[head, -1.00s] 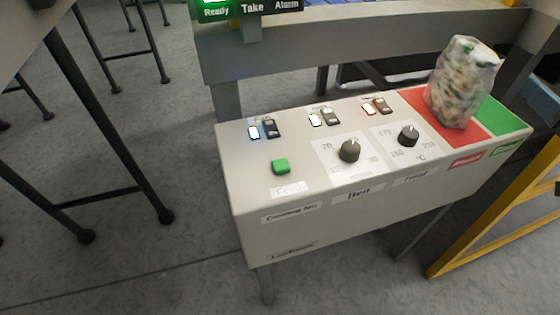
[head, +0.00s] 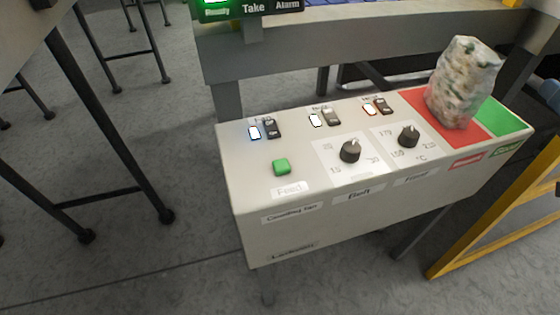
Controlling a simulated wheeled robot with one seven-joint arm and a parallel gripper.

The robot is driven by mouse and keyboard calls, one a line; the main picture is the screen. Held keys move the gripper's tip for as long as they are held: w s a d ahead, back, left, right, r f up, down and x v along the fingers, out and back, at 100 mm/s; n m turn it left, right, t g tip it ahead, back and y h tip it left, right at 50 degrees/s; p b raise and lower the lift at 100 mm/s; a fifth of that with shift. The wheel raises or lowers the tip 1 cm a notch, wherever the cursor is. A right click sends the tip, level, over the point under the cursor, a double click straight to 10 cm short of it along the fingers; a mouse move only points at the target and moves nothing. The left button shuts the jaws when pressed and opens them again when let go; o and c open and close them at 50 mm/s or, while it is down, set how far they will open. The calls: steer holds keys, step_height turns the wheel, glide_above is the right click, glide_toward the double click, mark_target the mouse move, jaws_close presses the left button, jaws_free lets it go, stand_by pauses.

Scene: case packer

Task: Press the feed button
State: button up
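The green feed button (head: 281,167) is on the left part of the light control panel (head: 240,190), in the head view. A white label reading "Feed" (head: 289,188) lies just below it. The button stands slightly proud of the panel, and nothing covers it. My gripper is not in view.
Rocker switches with lit lamps (head: 254,132) and two black knobs (head: 350,151) are on the panel. A yellow frame (head: 490,222) is at right; dark table legs (head: 115,130) are at left.

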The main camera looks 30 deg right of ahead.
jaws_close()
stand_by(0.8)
